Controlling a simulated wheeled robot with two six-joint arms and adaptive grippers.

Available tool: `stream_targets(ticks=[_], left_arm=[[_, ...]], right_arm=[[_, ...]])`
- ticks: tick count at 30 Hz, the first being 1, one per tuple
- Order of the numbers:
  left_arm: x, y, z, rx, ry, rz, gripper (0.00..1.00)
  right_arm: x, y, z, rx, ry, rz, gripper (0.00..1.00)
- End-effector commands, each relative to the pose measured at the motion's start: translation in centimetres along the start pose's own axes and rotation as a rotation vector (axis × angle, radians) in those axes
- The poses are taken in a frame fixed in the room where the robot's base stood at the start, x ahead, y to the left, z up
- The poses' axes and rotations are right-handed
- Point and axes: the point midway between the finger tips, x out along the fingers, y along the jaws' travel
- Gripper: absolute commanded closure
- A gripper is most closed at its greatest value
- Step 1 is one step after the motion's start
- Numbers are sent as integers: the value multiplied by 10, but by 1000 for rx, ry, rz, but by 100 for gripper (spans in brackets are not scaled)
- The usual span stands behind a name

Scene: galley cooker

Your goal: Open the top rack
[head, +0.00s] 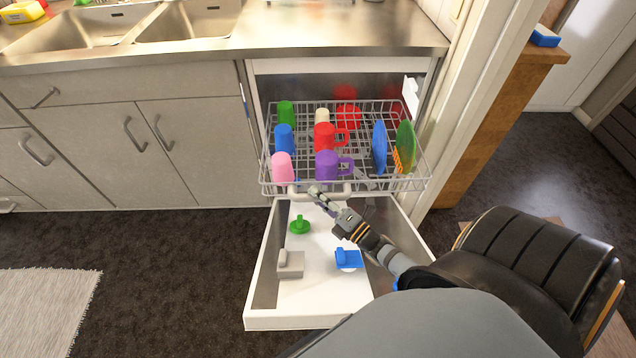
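The top rack (408,184) of the dishwasher is a grey wire basket. It stands pulled out of the opening, over the lowered door. It has a pale handle (346,193) along its front edge. My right gripper (315,191) is at the left-middle part of this handle and appears to touch it. The fingers are too small to tell whether they are closed around the bar. My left gripper is not in view.
The rack holds several mugs, including a purple one (327,164), plus upright plates (379,148). The open white door (308,319) bears a few small items. A door frame (476,105) stands close on the right.

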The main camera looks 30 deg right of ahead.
Motion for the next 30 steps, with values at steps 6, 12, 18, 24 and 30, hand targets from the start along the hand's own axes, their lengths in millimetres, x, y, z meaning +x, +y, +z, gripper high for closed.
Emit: stream_targets(ticks=[6,12,18,24,30], left_arm=[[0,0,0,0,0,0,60],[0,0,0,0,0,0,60],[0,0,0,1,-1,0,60],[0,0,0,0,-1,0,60],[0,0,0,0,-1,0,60]], right_arm=[[0,-1,0,0,0,-2,56],[0,0,0,0,0,-1,56],[-21,-2,0,0,2,-5,56],[-59,-1,0,0,2,-5,56],[-75,0,0,0,0,-1,56]])
